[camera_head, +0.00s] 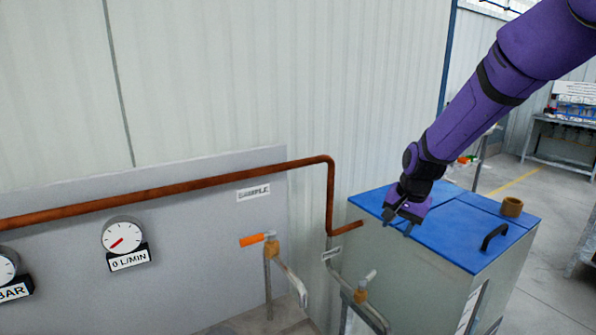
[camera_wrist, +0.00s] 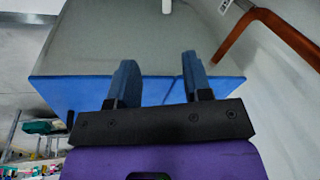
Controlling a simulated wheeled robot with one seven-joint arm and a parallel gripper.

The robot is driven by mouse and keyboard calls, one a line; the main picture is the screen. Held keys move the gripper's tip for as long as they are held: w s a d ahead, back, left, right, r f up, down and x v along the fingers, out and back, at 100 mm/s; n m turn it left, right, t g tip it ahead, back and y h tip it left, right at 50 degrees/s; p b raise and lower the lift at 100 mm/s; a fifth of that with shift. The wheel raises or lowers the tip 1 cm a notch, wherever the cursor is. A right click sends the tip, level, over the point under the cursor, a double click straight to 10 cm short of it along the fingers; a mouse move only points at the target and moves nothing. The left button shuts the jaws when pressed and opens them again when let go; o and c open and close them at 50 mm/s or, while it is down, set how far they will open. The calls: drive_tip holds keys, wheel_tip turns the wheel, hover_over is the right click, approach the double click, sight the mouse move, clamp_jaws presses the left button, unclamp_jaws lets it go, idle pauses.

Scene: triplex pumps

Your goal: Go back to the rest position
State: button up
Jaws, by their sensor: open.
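My gripper (camera_head: 398,226) is at the end of my purple arm, in front of the blue-topped tank (camera_head: 458,228) in the head view. Its two fingers are apart with nothing between them. In the wrist view my gripper (camera_wrist: 160,75) shows two blue-grey fingers spread open, with the blue lid (camera_wrist: 65,92) behind them. I cannot tell the exact gap between the fingertips and the lid.
A copper pipe (camera_head: 160,192) runs along the grey panel and bends down toward the tank. An orange-handled valve (camera_head: 262,239) and a second valve (camera_head: 362,288) stand left of my gripper. A 0 L/MIN gauge (camera_head: 122,235) is on the panel. A black handle (camera_head: 493,237) and brown cup-like fitting (camera_head: 511,206) are on the lid.

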drive_tip(key=s+d+r+n+t, duration=0.2)
drive_tip(key=s+d+r+n, duration=0.1)
drive_tip(key=s+r, duration=1.2)
drive_tip(key=s+d+r+n, duration=0.1)
drive_tip(key=s, duration=0.7)
drive_tip(key=s+r+n+t+h, duration=0.1)
drive_tip(key=s+r+n, duration=0.1)
drive_tip(key=s, duration=0.6)
drive_tip(key=shift+d+r+n, duration=0.25)
drive_tip(key=shift+d+n, duration=0.05)
drive_tip(key=shift+d, duration=0.05)
drive_tip(key=shift+s, duration=0.35)
drive_tip(key=shift+c, duration=0.6)
drive_tip(key=shift+s+d+f, duration=0.1)
drive_tip(key=shift+s, duration=0.1)
drive_tip(key=shift+c, duration=1.4)
